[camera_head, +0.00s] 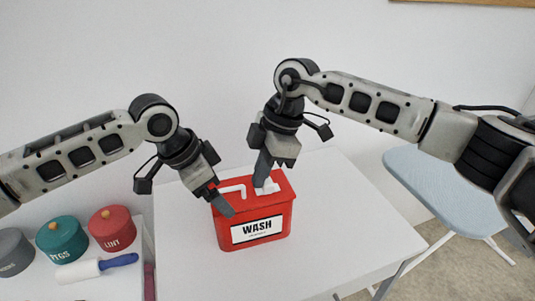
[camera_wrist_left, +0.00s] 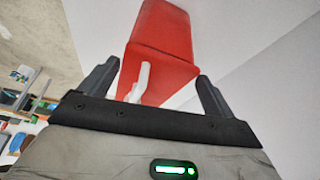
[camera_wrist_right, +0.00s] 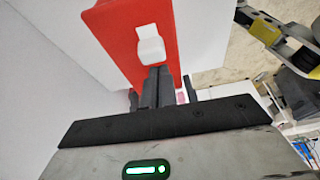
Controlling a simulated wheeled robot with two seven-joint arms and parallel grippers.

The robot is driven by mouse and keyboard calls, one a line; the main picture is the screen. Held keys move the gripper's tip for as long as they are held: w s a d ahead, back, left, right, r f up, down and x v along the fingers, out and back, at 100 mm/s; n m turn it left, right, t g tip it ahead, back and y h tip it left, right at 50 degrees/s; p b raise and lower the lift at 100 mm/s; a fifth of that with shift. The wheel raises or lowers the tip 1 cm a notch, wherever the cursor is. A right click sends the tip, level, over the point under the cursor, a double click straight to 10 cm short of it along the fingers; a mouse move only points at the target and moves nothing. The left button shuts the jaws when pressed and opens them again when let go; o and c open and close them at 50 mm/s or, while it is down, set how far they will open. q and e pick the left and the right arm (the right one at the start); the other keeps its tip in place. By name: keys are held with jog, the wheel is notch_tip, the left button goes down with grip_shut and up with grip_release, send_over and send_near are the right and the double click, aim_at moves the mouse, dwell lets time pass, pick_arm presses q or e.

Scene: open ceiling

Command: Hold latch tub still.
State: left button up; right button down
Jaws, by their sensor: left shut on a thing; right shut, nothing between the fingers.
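The red latch tub (camera_head: 257,221) with a white WASH label stands upright on the white table. Its lid has a white handle (camera_head: 233,189) and a white latch (camera_head: 268,187). My left gripper (camera_head: 222,206) is shut on the tub at its left side; in the left wrist view the tub (camera_wrist_left: 162,35) lies between the two spread fingers (camera_wrist_left: 157,85). My right gripper (camera_head: 262,178) is shut and empty, with its fingertips at the latch. In the right wrist view the closed fingers (camera_wrist_right: 157,80) are just below the latch (camera_wrist_right: 150,45); I cannot tell if they touch.
A lower white surface at the left holds a red LINT canister (camera_head: 112,231), a teal PEGS canister (camera_head: 62,241), a grey canister (camera_head: 14,254) and a lint roller (camera_head: 95,267). A light-blue ironing board (camera_head: 430,185) stands at the right. The table (camera_head: 345,235) is clear right of the tub.

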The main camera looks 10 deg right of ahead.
pick_arm(q)
jog(key=shift+r, duration=0.1)
pick_arm(e)
jog(key=shift+a+f, duration=0.25)
jog(key=shift+f, duration=0.3)
jog(key=shift+w+d, duration=0.15)
jog(key=shift+d, duration=0.6)
jog(key=shift+w+d, duration=0.1)
jog(key=shift+d, duration=0.65)
pick_arm(q)
jog(key=shift+a, duration=0.1)
jog(key=shift+c, duration=0.2)
pick_arm(e)
jog(key=v, duration=1)
jog(key=shift+a, duration=0.2)
jog(key=shift+r, duration=0.1)
